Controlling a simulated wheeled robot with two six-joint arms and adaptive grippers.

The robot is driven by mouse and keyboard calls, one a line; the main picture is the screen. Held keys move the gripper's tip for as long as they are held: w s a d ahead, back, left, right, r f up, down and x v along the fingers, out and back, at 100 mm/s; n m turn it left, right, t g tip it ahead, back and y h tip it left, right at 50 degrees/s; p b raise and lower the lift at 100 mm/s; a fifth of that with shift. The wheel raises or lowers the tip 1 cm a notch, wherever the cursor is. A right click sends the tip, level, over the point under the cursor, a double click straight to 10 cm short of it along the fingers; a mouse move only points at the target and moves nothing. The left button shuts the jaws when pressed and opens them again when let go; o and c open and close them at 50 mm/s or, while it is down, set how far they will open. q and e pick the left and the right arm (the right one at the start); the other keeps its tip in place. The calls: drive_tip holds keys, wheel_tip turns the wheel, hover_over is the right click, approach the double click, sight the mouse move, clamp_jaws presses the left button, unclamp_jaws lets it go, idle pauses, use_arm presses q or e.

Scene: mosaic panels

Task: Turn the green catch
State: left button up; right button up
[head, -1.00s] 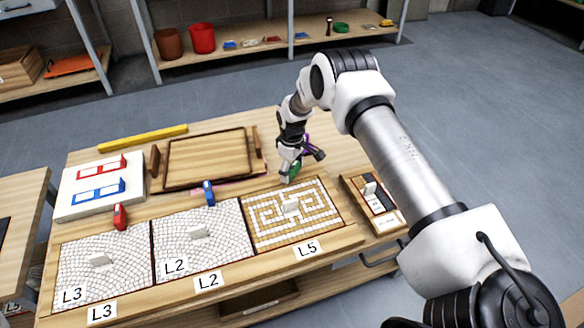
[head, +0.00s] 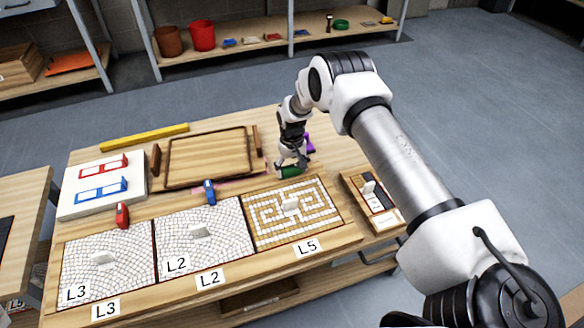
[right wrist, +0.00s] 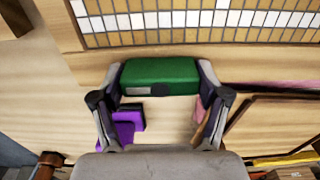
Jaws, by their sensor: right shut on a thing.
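The green catch (head: 289,172) sits at the back edge of the L5 panel (head: 325,213), a tan and white maze-pattern mosaic. Its long side lies roughly along that edge. My right gripper (head: 291,165) comes down on it from above. In the right wrist view the green catch (right wrist: 160,72) lies crosswise between the two fingers of the right gripper (right wrist: 160,80), one at each end, and they are shut on it. The catch appears apart from the tiled field in that view. My left gripper is not in view.
A blue catch (head: 209,191) stands behind the L2 panel and a red catch (head: 122,215) behind the L3 panel. A purple object (head: 309,145) is just behind my right gripper. A wooden tray (head: 166,160) lies to the left. A small box (head: 389,222) is at the right.

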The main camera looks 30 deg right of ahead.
sight(292, 166)
drive_tip(key=shift+s, duration=0.1)
idle(0.3)
drive_tip(key=o, duration=1.2)
drive_tip(key=shift+f, duration=0.1)
drive_tip(key=shift+c, duration=0.2)
wheel_tip(292, 166, up, 12)
